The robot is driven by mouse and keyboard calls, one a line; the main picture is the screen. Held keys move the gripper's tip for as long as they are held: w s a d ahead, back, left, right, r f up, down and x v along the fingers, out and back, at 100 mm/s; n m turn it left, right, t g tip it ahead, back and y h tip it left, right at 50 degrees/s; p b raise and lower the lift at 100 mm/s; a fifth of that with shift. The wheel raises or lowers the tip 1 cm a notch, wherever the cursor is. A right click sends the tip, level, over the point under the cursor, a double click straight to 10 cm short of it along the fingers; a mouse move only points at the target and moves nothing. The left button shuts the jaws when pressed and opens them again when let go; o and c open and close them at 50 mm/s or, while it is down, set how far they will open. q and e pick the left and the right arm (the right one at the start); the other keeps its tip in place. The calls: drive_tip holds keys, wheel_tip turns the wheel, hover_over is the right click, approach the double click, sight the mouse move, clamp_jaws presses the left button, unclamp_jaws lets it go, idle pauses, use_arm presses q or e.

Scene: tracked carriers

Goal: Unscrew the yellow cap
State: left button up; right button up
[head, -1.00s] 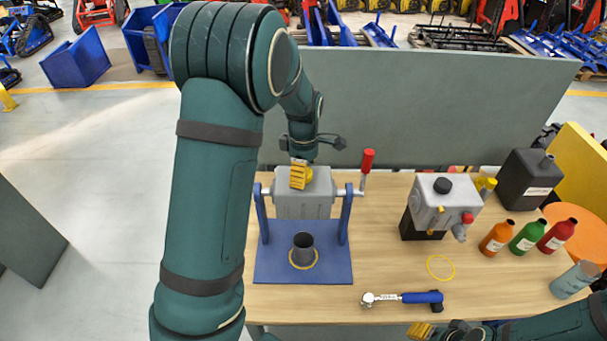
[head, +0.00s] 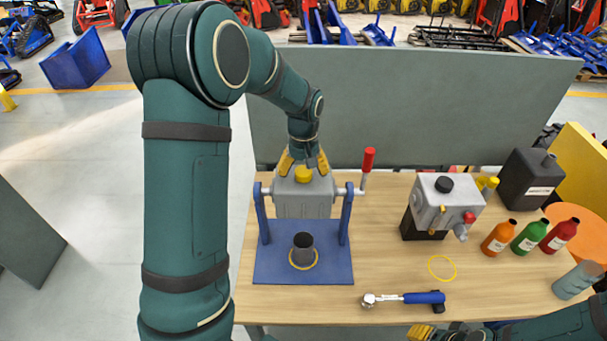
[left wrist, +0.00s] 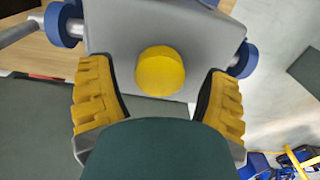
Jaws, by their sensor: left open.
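The yellow cap (head: 303,173) sits on top of a grey box-shaped housing (head: 303,201) held between two blue uprights. My left gripper (head: 303,163) is open, with its yellow-padded fingers just above and on either side of the cap. In the left wrist view the cap (left wrist: 161,71) shows between the two open fingers (left wrist: 160,100), with a gap on each side. The cap looks seated on the housing. My right gripper (head: 437,332) shows only in part at the bottom edge, and its fingers cannot be made out well.
A red-handled lever (head: 368,161) stands right of the housing. A dark cup (head: 303,247) stands on the blue base (head: 270,265). A second grey housing (head: 446,203), bottles (head: 530,236), a ratchet (head: 410,298) and a yellow ring (head: 442,268) are to the right. A grey panel (head: 420,105) stands behind.

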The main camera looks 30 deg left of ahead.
use_arm(q)
drive_tip(key=m, duration=0.6)
drive_tip(key=shift+m, duration=0.4)
drive_tip(key=m, duration=0.5)
drive_tip(key=shift+m, duration=0.4)
drive_tip(key=c, duration=1.2)
drive_tip(key=n, duration=0.9)
drive_tip(key=shift+n, duration=0.4)
